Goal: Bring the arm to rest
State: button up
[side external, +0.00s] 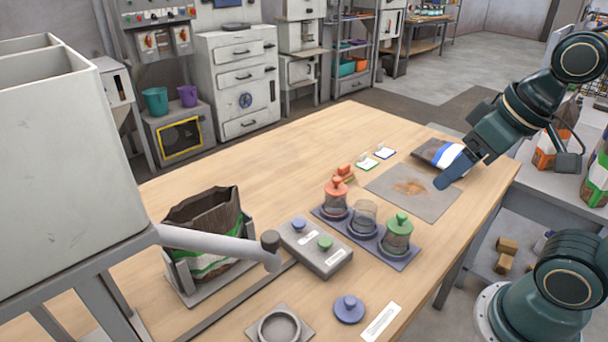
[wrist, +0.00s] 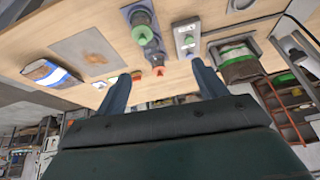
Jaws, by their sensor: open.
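My gripper (side external: 455,170) is at the right of the side external view, above the back right part of the wooden table (side external: 300,133). In the wrist view my gripper (wrist: 160,80) shows two blue-grey fingers spread wide apart with nothing between them. In the side external view the fingers overlap the blue-and-white end of a dark bag (side external: 431,152) lying by a grey mat (side external: 408,194). Whether they touch the bag cannot be told from that view; in the wrist view the bag (wrist: 45,72) lies clear of the fingers.
A purple tray (side external: 360,246) holds jars with orange and green lids. A button box (side external: 315,247) and an upright open bag (side external: 205,222) in a holder stand left of it. A blue lid (side external: 348,309) and a ring (side external: 279,327) lie at the front. The mat's surroundings are fairly clear.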

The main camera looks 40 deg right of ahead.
jog(key=shift+s+d+n, duration=0.15)
jog(key=shift+s+n, duration=0.15)
jog(key=shift+s, duration=0.35)
